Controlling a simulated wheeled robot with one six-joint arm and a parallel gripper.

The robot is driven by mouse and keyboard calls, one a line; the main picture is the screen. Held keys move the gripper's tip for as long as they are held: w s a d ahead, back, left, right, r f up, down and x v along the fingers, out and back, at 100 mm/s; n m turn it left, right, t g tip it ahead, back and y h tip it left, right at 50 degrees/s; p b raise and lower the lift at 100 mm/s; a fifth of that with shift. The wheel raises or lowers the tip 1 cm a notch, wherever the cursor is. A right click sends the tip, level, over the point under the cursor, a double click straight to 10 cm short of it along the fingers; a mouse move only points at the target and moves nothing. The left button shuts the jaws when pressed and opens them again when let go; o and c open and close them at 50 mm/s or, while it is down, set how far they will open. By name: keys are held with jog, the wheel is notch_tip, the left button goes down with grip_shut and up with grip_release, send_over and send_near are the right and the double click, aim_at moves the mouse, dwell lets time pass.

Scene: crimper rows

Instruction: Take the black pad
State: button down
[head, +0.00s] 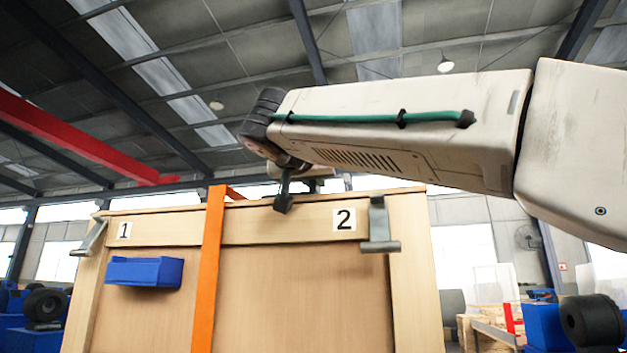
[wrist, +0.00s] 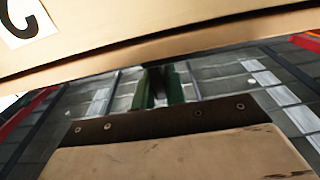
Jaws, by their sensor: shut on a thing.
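My gripper (head: 284,203) is at the top board of the wooden crate, between the orange strap and the label 2. In the wrist view its two green fingers (wrist: 157,88) stand close together around a narrow dark thing (wrist: 156,82), which I take as the black pad. Only a small part of this pad shows, and its full shape is hidden between the fingers. In the head view my arm partly hides the grip, and I cannot tell whether the pad touches the crate.
The wooden crate (head: 320,290) carries labels 1 and 2, an orange strap (head: 207,275) and a blue bin (head: 145,271). Grey metal brackets (head: 379,225) sit at its upper corners. Blue boxes and black rolls (head: 592,320) stand to the right.

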jog(key=shift+r, duration=2.45)
